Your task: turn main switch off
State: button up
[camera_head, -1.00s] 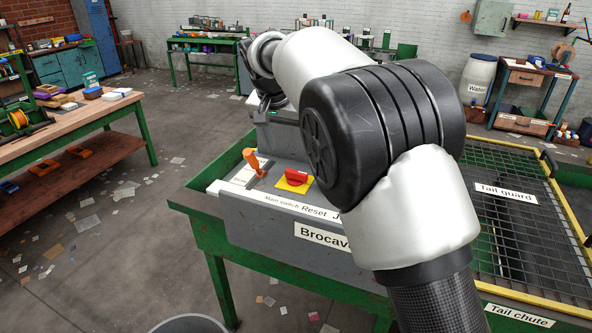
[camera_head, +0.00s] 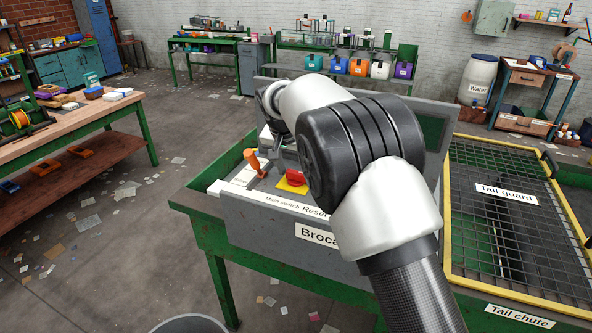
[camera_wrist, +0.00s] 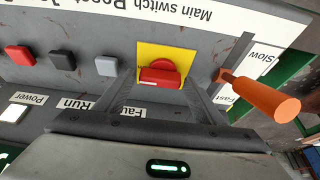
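The main switch (camera_wrist: 160,76) is a red knob on a yellow plate (camera_wrist: 182,60). In the wrist view its bar lies roughly across the picture. In the head view, the red knob (camera_head: 294,172) shows beside my arm, partly hidden by it. My gripper (camera_wrist: 160,88) is open and empty. Its two grey fingers appear on either side of the red knob in the wrist view; I cannot tell whether they touch it. In the head view my arm reaches over the grey panel, and the fingertips are hard to make out.
An orange lever (camera_wrist: 262,96) with Slow and Fast labels stands close beside the switch; the head view shows it upright (camera_head: 253,162). Red (camera_wrist: 20,55), black (camera_wrist: 62,59) and grey (camera_wrist: 106,66) buttons sit on the other side. A Power lamp (camera_wrist: 13,112) looks lit white.

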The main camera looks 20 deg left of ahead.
jog(key=c, duration=0.8)
jog(key=n+y, duration=0.1)
jog(key=n, duration=0.1)
jog(key=shift+w+d+n+b, duration=0.1)
jog(key=shift+d+n+b, duration=0.05)
jog(key=shift+n+b, duration=0.2)
jog(key=n+y, duration=0.1)
jog(key=n, duration=0.1)
jog(key=n+y+p, duration=0.1)
jog(key=n, duration=0.1)
jog(key=shift+w+d+r+n+g, duration=0.1)
jog(key=shift+w+d+n+g, duration=0.05)
jog(key=shift+n+g, duration=0.25)
jog(key=n+g+p, duration=0.1)
jog(key=n, duration=0.2)
jog(key=n+y+p, duration=0.1)
jog(key=n+p, duration=0.1)
jog(key=n, duration=0.1)
jog(key=shift+w+g+y, duration=0.2)
jog(key=shift+g+y, duration=0.1)
jog(key=shift+g, duration=0.1)
jog(key=shift+w+n+g+p, duration=0.1)
jog(key=shift+n+g+p, duration=0.9)
jog(key=shift+n, duration=1.05)
jog(key=shift+p, duration=0.3)
